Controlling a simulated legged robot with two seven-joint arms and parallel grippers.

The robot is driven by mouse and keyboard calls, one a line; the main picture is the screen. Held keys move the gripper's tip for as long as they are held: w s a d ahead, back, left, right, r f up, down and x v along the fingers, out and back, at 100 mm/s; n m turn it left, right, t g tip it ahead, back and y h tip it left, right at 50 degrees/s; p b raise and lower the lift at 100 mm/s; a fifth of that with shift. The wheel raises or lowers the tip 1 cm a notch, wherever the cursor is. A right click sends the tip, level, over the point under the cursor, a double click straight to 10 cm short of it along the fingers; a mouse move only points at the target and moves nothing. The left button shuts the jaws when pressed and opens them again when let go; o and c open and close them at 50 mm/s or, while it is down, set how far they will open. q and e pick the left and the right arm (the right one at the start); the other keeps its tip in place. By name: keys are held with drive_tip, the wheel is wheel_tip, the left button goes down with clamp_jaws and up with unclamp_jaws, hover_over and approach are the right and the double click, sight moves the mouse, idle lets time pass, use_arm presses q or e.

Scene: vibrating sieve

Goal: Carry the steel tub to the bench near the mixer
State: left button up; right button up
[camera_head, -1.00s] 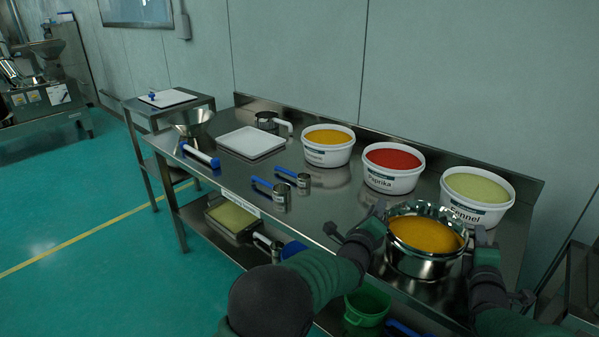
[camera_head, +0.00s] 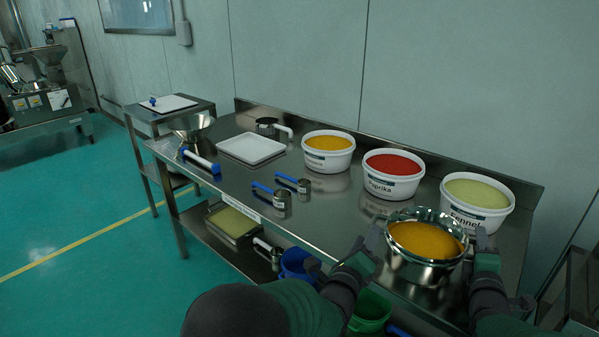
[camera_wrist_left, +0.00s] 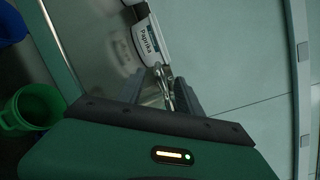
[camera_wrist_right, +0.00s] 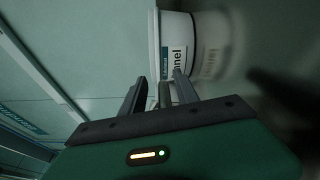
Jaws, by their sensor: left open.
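The steel tub (camera_head: 424,270) holds orange powder and sits upright at the front right of the steel table. My left gripper (camera_head: 374,240) is at the tub's left side, open, with its fingers on either side of part of the tub's rim in the left wrist view (camera_wrist_left: 163,85). My right gripper (camera_head: 484,247) is at the tub's right side. Its fingers are apart around a piece of the tub in the right wrist view (camera_wrist_right: 163,88). I cannot tell whether either gripper touches the tub.
White tubs of orange, red paprika (camera_head: 391,188) and green fennel (camera_head: 472,222) stand behind the tub. A white tray (camera_head: 251,148), a funnel (camera_head: 191,128) and small scoops lie further left. Green (camera_head: 370,312) and blue buckets are below. A machine with a hopper (camera_head: 42,95) stands far left.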

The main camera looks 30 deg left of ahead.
use_arm(q)
drive_tip(key=shift+s, duration=0.75)
use_arm(e)
drive_tip(key=shift+s, duration=0.1)
drive_tip(key=s, duration=1.1)
drive_tip(key=shift+s+d, duration=0.4)
